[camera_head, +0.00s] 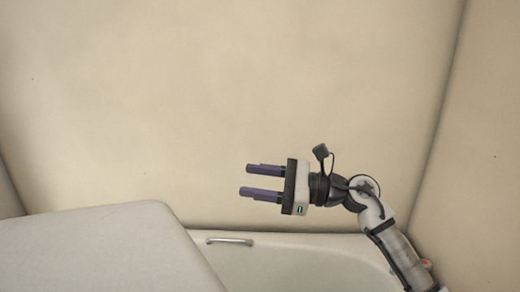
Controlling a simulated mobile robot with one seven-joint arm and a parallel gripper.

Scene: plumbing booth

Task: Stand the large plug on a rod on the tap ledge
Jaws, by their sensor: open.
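My gripper (245,180) is open and empty, with its two purple fingers pointing left and a gap between them. It is raised in front of the beige back wall, above a white tub. The large plug on a rod does not show in this view. I cannot make out a tap ledge for certain; my arm hides part of the tub's right end.
The white tub (290,262) runs along the back wall (150,110), with a metal grab handle (230,240) on it. A pale slab (95,250) fills the lower left. A small reddish thing (426,264) shows beside my arm. A side wall (480,150) stands at right.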

